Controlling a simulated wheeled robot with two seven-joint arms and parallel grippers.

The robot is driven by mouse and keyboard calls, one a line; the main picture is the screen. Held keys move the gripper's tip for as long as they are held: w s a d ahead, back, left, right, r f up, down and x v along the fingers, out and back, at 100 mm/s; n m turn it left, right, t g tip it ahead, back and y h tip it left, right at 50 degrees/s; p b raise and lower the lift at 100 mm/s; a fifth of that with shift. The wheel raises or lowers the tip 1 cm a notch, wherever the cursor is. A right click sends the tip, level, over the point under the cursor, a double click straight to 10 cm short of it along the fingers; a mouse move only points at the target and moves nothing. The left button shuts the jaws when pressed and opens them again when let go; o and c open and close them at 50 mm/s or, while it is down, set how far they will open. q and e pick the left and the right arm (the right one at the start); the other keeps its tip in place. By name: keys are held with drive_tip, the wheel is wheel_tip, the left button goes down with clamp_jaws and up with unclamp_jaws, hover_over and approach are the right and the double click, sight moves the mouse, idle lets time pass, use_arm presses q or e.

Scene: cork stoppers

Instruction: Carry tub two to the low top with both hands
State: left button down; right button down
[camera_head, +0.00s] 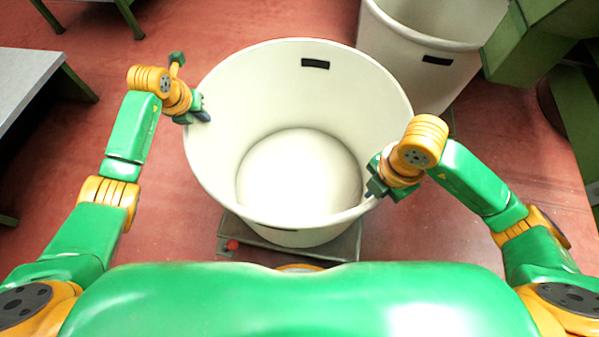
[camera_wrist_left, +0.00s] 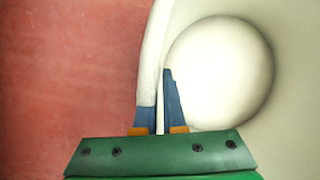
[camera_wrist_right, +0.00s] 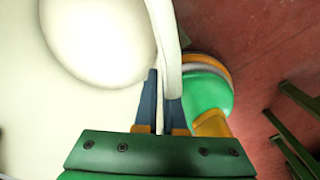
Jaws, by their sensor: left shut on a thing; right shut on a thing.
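A large, empty cream tub (camera_head: 300,105) with a dark slot in its far wall stands in front of me in the head view. I cannot read a number on it. My left gripper (camera_head: 203,112) is shut on the tub's left rim. In the left wrist view the fingers (camera_wrist_left: 162,118) sit one on each side of the wall. My right gripper (camera_head: 374,188) is shut on the tub's right rim, and its fingers (camera_wrist_right: 162,115) straddle the wall in the right wrist view. The low top cannot be told for certain.
A grey-green platform (camera_head: 345,247) with a red knob (camera_head: 233,245) shows under the tub. A second cream tub (camera_head: 390,60) stands behind at the right. A grey table (camera_head: 25,80) is at the left, and green machinery (camera_head: 540,40) at the right. Red floor (camera_head: 250,20) is open behind.

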idle(0.4)
